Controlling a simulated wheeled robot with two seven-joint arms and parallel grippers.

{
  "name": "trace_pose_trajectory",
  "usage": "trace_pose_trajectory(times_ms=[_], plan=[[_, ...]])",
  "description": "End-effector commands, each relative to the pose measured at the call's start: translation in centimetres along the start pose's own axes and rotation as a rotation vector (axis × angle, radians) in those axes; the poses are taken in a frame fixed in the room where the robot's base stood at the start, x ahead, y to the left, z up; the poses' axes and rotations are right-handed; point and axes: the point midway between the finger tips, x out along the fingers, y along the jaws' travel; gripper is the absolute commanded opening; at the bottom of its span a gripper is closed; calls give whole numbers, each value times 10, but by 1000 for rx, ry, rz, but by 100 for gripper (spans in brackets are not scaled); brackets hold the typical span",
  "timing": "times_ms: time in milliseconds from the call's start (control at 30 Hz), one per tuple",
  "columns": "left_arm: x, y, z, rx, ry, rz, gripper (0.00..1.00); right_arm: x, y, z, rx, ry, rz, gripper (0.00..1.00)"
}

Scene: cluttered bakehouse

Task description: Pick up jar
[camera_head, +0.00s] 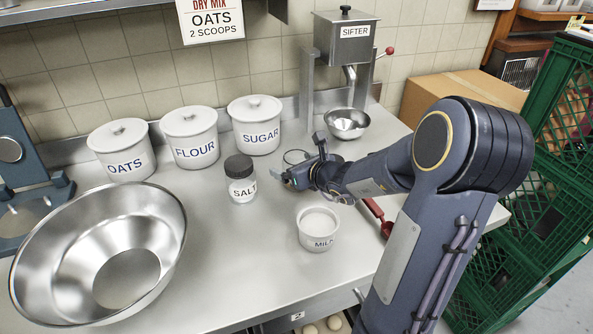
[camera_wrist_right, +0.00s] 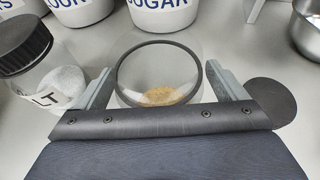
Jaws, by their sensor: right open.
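A clear glass jar (camera_wrist_right: 157,70) with a dark round rim and a little brown grainy stuff at the bottom stands between the two fingers of my right gripper (camera_wrist_right: 164,88) in the right wrist view. Both fingers are apart, and I cannot tell whether either touches the glass. In the head view only part of this jar's rim (camera_head: 292,157) shows behind my right gripper (camera_head: 292,178). A salt jar (camera_head: 241,181) with a dark lid stands just left of the gripper; it also shows at the left of the right wrist view (camera_wrist_right: 40,65). My left gripper is not in view.
A milk cup (camera_head: 319,239) stands in front of my right gripper, with a red-handled tool (camera_head: 377,216) beside it. Oats, flour and sugar canisters (camera_head: 254,137) line the back. A sifter (camera_head: 345,45) has a small bowl (camera_head: 347,124) below. A large steel bowl (camera_head: 160,215) fills the left.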

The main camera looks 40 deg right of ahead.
Motion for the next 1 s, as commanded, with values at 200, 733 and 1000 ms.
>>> trace_pose_trajectory(times_ms=[200,733,1000], plan=[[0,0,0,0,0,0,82,0,0,0,0,0,1,70],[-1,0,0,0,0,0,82,-2,0,3,-1,-2,1,37],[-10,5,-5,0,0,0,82,-15,0,35,-2,-6,0,37]])
